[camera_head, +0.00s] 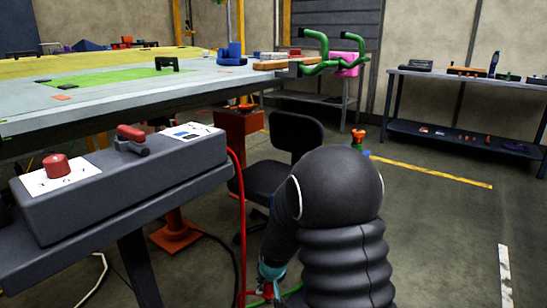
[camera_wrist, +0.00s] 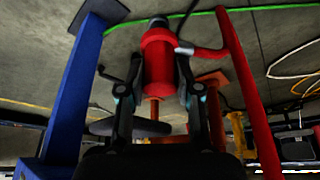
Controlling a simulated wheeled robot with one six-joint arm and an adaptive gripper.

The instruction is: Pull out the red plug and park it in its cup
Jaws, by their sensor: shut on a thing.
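The red plug (camera_wrist: 158,52) is a thick red cylinder with a dark end, between the two fingers of my gripper (camera_wrist: 159,72) in the wrist view. My gripper is shut on it. A short red stub leaves the plug's side toward a thick red cable (camera_wrist: 245,90) on the right. In the head view my gripper (camera_head: 268,272) is low at the bottom edge, partly hidden by my arm, with a bit of red at its tip. I cannot make out the cup or a socket, nor whether the plug is seated in anything.
A blue post (camera_wrist: 75,85) stands close left of my gripper. A red hose (camera_head: 240,220) hangs beside the grey console (camera_head: 125,185). A black chair (camera_head: 280,170) stands behind my arm, below the large table (camera_head: 150,95). Floor at the right is open before a shelf (camera_head: 455,135).

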